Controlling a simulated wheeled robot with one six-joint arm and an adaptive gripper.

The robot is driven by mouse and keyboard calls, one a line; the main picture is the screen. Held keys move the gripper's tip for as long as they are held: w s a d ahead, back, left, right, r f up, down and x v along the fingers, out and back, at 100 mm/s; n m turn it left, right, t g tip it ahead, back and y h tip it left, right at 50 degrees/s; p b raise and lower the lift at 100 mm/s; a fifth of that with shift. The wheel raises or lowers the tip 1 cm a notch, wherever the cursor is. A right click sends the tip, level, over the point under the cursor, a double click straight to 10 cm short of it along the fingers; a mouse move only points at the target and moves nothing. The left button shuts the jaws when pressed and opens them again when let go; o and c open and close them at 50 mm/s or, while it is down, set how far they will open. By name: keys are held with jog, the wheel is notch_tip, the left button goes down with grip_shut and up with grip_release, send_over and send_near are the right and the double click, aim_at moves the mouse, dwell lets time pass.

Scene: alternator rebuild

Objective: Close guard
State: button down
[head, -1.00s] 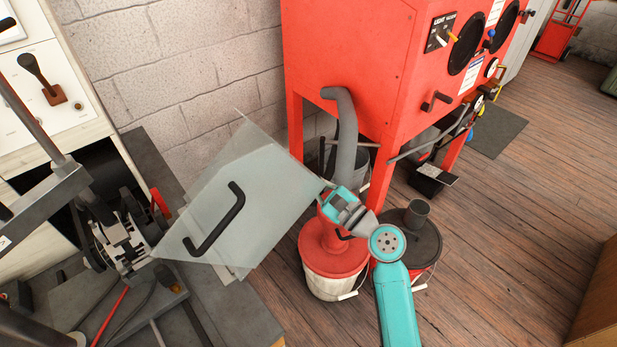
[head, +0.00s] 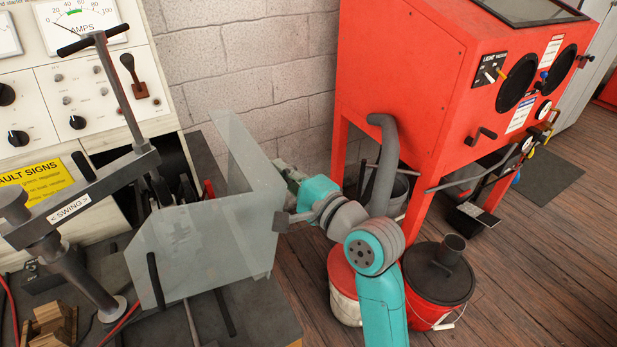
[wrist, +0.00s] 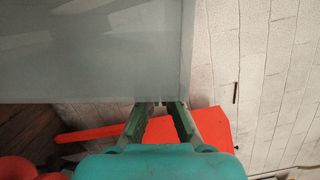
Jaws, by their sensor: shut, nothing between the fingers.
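The guard (head: 205,245) is a clear, greyish panelled cover with a black bar handle (head: 155,280) on its front panel. In the head view its front panel stands nearly upright over the bench, before the alternator area, which shows only dimly through it. My gripper (head: 284,170) is at the guard's right rear edge, partly hidden by the clear side panel.
A post with a swing arm (head: 80,200) stands left of the guard, near the test panel (head: 50,115). A red blast cabinet (head: 410,90) with a grey hose (head: 385,165) is on the right. Buckets (head: 440,275) stand on the floor beside my arm. A block wall is behind.

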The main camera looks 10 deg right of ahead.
aim_at(260, 174)
jog(key=shift+n, duration=0.9)
jog(key=a, duration=0.1)
jog(key=s+a, duration=0.1)
jog(key=a+r, duration=0.1)
jog(key=a, duration=0.1)
jog(key=shift+s, duration=0.15)
jog(key=shift+s+a+n+g, duration=0.15)
jog(key=shift+a+n, duration=0.1)
jog(key=shift+a, duration=0.25)
jog(key=shift+s+a+n+g, duration=0.15)
jog(key=shift+a+n, duration=0.1)
jog(key=shift+a, duration=0.2)
jog(key=shift+a, duration=0.1)
